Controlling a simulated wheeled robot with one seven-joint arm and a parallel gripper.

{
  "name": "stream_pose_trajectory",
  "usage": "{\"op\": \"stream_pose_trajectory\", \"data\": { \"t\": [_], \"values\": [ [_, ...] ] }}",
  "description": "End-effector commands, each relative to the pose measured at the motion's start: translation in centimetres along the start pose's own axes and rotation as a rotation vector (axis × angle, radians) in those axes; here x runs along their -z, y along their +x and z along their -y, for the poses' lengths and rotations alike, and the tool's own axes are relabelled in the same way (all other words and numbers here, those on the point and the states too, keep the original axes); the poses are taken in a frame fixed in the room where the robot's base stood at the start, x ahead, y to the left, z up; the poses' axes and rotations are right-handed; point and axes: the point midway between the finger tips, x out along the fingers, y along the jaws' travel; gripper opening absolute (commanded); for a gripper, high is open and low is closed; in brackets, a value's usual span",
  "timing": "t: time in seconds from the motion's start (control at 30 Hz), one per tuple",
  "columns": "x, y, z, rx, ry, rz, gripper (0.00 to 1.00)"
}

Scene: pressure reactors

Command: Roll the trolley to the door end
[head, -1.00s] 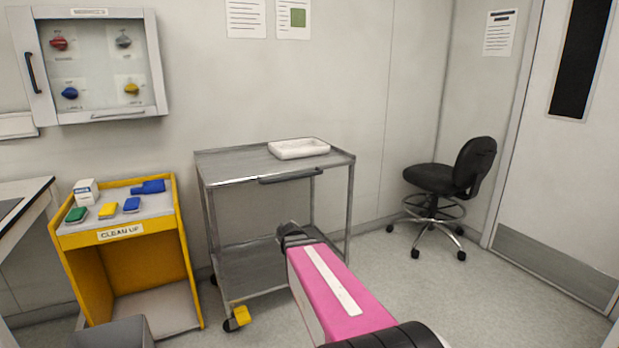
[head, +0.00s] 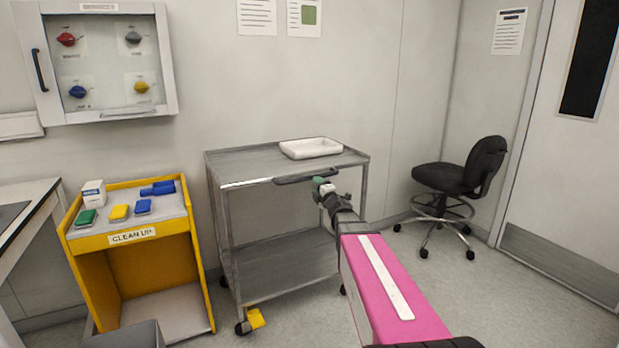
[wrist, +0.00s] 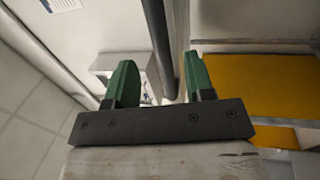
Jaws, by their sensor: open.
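The grey metal trolley (head: 280,258) stands against the back wall, with a dark handle bar (head: 307,176) along its front top edge. The door (head: 575,140) is at the far right. My gripper (head: 322,184) is at the right part of the handle, its tips partly hidden by my wrist. In the wrist view my gripper (wrist: 163,82) is open, its two green fingers apart, with a dark bar (wrist: 158,45) that looks like the handle running between them. A yellow pedal (head: 257,318) shows at the trolley's front left caster.
A white tray (head: 311,148) sits on the trolley's top. A yellow clean-up cart (head: 135,252) stands close on the left. A black swivel chair (head: 457,185) stands between trolley and door. Open floor (head: 510,305) lies at the front right.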

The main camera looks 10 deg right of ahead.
Motion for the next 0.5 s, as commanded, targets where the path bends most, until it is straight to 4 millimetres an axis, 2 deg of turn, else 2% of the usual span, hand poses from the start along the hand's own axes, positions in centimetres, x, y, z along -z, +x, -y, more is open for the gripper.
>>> {"op": "stream_pose_trajectory", "data": {
  "t": [0.03,0.3,0.5],
  "values": [
    [-0.1,1.1,0.1,-0.001,0.001,-0.001,0.48],
    [-0.1,5.9,0.1,-0.001,0.002,0.0,0.48],
    [-0.1,8.3,0.1,0.0,0.002,0.001,0.48]
  ]
}}
